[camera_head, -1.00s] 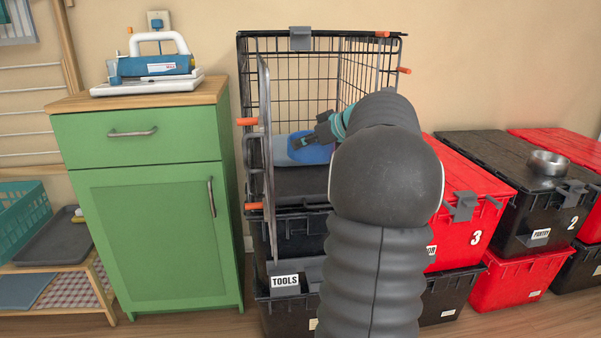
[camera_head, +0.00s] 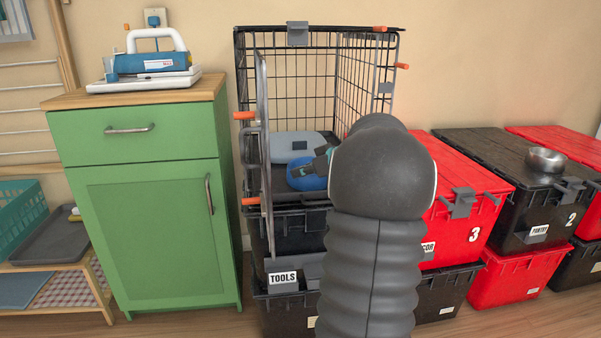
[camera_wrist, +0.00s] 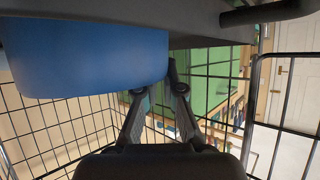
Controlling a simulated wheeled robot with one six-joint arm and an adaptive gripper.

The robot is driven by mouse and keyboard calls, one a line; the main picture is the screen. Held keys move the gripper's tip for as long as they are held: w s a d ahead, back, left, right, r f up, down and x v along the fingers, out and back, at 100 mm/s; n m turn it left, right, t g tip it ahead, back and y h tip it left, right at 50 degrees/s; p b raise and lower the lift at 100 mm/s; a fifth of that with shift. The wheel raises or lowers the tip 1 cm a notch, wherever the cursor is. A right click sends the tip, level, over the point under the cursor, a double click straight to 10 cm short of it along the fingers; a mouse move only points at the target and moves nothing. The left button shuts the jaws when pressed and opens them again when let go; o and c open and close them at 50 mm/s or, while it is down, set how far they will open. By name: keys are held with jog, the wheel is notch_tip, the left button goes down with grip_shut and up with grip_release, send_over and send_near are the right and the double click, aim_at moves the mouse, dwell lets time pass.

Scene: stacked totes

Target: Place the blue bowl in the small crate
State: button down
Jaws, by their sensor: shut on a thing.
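The blue bowl (camera_head: 305,175) is inside the wire crate (camera_head: 290,35), near its open front and low over the crate's dark floor. My gripper (camera_head: 322,162) is shut on the bowl's rim, with my arm reaching in from the right front and hiding part of the crate. In the wrist view the blue bowl (camera_wrist: 90,55) fills the upper left, and my gripper's fingers (camera_wrist: 158,85) meet at its edge. I cannot tell whether the bowl touches the floor.
A grey-blue cushion (camera_head: 292,147) lies behind the bowl in the crate. The crate's door (camera_head: 264,150) stands open at the left. The crate sits on black totes (camera_head: 283,278). A green cabinet (camera_head: 145,200) is left; red and black totes (camera_head: 465,180) stand right.

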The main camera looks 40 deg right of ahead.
jog(key=shift+f, duration=0.15)
jog(key=c, duration=1.3)
grip_release()
jog(key=shift+r, duration=0.3)
jog(key=v, duration=1.1)
jog(key=shift+s+r, duration=0.1)
jog(key=shift+s, duration=0.3)
